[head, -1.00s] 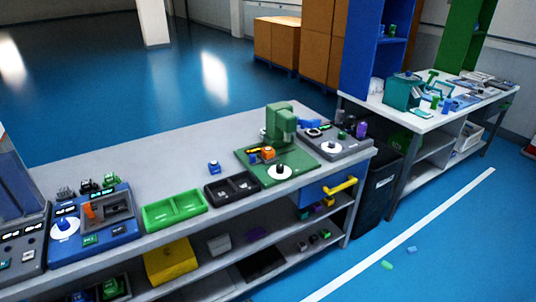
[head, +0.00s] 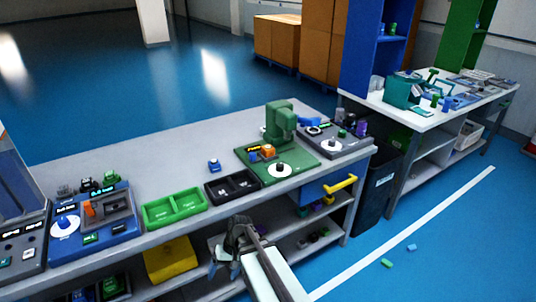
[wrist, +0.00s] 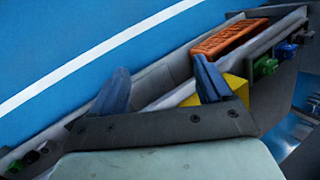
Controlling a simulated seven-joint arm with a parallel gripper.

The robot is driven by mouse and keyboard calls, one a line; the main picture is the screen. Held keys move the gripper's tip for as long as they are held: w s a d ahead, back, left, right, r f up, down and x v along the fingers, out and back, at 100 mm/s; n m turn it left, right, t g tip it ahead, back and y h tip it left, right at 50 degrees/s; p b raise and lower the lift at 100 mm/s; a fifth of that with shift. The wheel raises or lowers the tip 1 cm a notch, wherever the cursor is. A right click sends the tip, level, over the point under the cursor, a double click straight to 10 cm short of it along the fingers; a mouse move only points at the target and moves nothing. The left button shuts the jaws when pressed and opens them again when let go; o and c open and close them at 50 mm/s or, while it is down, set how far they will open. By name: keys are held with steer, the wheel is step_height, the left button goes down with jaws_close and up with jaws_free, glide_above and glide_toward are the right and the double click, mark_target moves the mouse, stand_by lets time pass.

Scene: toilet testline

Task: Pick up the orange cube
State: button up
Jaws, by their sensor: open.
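A small orange block (head: 268,153), which looks like the orange cube, sits on the green machine station (head: 300,165) at the bench's right part. A small blue piece is just left of it. My gripper (head: 232,236) is in front of the bench's front edge, over the shelf area, well below and left of the orange block. In the wrist view my gripper (wrist: 162,85) shows two spread blue-grey fingers with nothing between them. A larger orange-red item (wrist: 228,38) lies beyond the right finger; I cannot tell what it is.
Green (head: 174,208) and black (head: 232,186) trays and a blue cube (head: 214,166) are on the bench. A blue station (head: 120,230) with another orange piece stands left. A yellow handle (head: 341,184) juts from the bench front. Floor to the right is mostly clear.

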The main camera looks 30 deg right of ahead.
steer(key=w+d+r+t+y, duration=0.1)
steer(key=w+r+t, duration=0.1)
steer(key=w+r, duration=0.5)
steer(key=w+d+r+t+y, duration=0.1)
steer(key=w+d+r, duration=0.1)
steer(key=r, duration=0.9)
steer(key=n+t+h, duration=0.2)
steer(key=t+h, duration=0.1)
steer(key=h, duration=0.4)
glide_toward(268, 147)
steer(key=x, duration=0.4)
steer(key=shift+w+d+f, duration=0.15)
steer(key=shift+d+f, duration=0.1)
steer(key=shift+f, duration=0.05)
steer(key=shift+x, duration=2.7)
steer(key=shift+w+a+r, duration=0.1)
steer(key=shift+a, duration=0.05)
steer(key=c, duration=1.1)
